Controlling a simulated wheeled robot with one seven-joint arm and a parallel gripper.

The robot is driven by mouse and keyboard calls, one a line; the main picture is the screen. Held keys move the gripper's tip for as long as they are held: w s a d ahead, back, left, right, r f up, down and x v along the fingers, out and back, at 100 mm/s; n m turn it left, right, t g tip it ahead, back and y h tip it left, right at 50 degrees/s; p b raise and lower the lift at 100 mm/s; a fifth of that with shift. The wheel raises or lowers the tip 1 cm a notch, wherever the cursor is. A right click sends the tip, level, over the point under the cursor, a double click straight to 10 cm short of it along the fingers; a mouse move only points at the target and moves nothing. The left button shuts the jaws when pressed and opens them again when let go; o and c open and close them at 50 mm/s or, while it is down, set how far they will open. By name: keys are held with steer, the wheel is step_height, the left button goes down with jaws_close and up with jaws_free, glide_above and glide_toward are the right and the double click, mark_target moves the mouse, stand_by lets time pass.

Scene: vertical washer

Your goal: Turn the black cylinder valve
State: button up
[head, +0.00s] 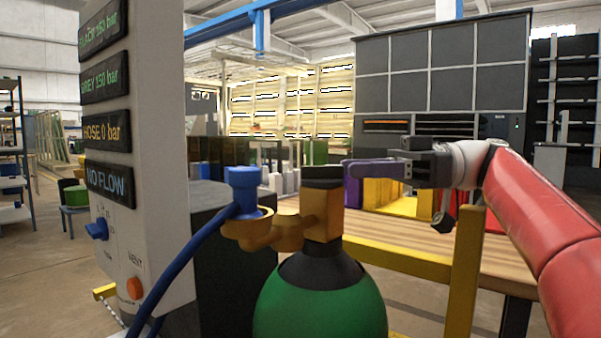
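The black cylinder valve (323,178) is a dark knob on top of the brass valve body (322,213). This sits on the neck of a green cylinder (320,302), which stands upright. My gripper (349,169) comes in level from the right, with its purple finger tips close to the right side of the black knob. In this one view I cannot tell whether they touch it. The fingers overlap from this side, so their gap is hidden.
A blue connector (243,188) with a blue hose (185,268) joins the brass fitting on the left. A grey panel (160,150) with displays, a blue knob (97,230) and an orange button (134,288) stands left. A yellow rail (398,260) and wooden table (500,256) lie behind.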

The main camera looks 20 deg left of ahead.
mark_target(309, 167)
steer(key=x, duration=0.8)
steer(key=shift+r, duration=0.2)
steer(key=shift+n, duration=0.3)
steer(key=shift+c, duration=0.4)
jaws_close()
